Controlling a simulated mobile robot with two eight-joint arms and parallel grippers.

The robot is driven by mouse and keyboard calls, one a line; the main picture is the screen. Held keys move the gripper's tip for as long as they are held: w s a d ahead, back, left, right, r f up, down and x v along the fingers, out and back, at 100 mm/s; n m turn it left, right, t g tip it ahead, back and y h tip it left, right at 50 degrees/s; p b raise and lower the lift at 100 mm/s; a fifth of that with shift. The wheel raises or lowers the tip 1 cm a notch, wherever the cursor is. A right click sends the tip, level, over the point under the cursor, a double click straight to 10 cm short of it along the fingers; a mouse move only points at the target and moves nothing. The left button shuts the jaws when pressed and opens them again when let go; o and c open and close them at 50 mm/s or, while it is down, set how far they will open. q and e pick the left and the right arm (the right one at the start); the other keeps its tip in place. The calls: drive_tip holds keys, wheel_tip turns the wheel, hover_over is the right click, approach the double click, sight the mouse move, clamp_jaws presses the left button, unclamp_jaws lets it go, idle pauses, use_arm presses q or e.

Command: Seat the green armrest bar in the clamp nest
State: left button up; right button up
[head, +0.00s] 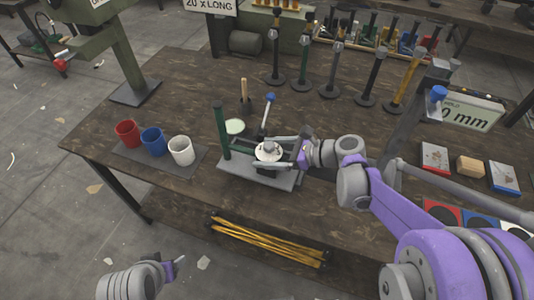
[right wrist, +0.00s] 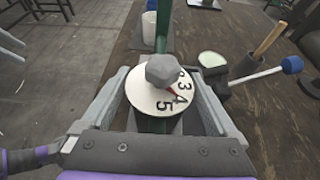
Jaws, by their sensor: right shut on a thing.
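A dark green bar (head: 221,130) stands upright at the left end of a grey fixture plate (head: 285,184); it also shows behind the dial in the right wrist view (right wrist: 163,25). A white numbered dial (head: 268,154) with a grey knob (right wrist: 165,70) sits on the fixture, with a red pointer near 4. My right gripper (head: 274,152) reaches in from the right, its fingers on either side of the dial and shut on it. Dark green shows below the dial; I cannot tell if it joins the bar. My left gripper (head: 177,264) hangs off the table, lower left, apart from everything.
A blue-knobbed lever (head: 270,98) and a wooden-handled tool (head: 244,90) stand behind the fixture. Red (head: 127,133), blue (head: 153,141) and white (head: 181,150) cups stand on a mat to the left. Several upright posts line the back. Yellow rods (head: 268,241) lie below, in front.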

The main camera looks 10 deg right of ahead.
drive_tip(key=shift+w+d+f+b, duration=0.35)
drive_tip(key=shift+w+f, duration=0.1)
drive_tip(key=shift+f, duration=0.15)
drive_tip(key=shift+w+d+r, duration=0.15)
drive_tip(key=shift+w+d, duration=0.05)
drive_tip(key=shift+w, duration=0.1)
drive_tip(key=shift+w+d, duration=0.6)
drive_tip(key=shift+w, duration=0.25)
drive_tip(key=shift+w+d, duration=0.55)
drive_tip(key=shift+w, duration=0.3)
drive_tip(key=shift+b, duration=0.35)
drive_tip(key=shift+f+b, duration=0.85)
drive_tip(key=shift+f, duration=0.45)
drive_tip(key=o, duration=1.5)
